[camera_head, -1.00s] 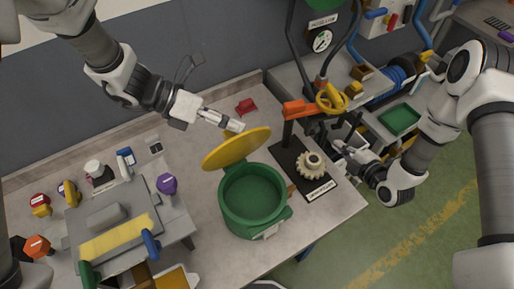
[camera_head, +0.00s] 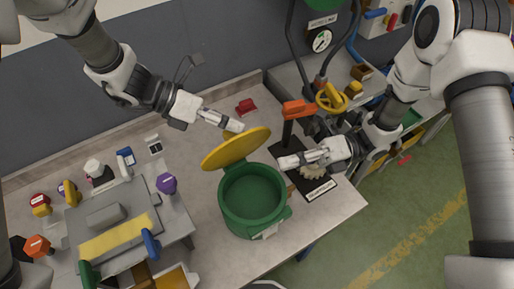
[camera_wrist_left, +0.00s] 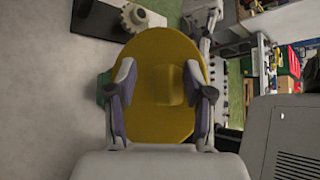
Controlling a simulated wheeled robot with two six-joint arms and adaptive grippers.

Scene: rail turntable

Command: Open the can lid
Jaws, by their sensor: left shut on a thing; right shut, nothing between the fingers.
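The green can (camera_head: 253,197) stands on the worktop with its round mouth uncovered. Its yellow lid (camera_head: 236,148) stands tilted up at the back of the rim. My left gripper (camera_head: 236,125) is at the lid's upper back side. In the left wrist view the lid (camera_wrist_left: 165,115) fills the middle, with a raised yellow block between my left fingers (camera_wrist_left: 162,92). The left gripper is shut on the lid; the exact contact is hard to see. My right gripper (camera_head: 290,161) is shut and empty, to the right of the lid and above the can's right side.
A beige gear (camera_head: 311,174) on a dark base is partly hidden under my right gripper. An orange-topped post (camera_head: 299,108) and a yellow handwheel (camera_head: 331,98) stand behind it. A grey machine with colored knobs (camera_head: 106,216) is on the left. A small red part (camera_head: 245,107) lies at the back.

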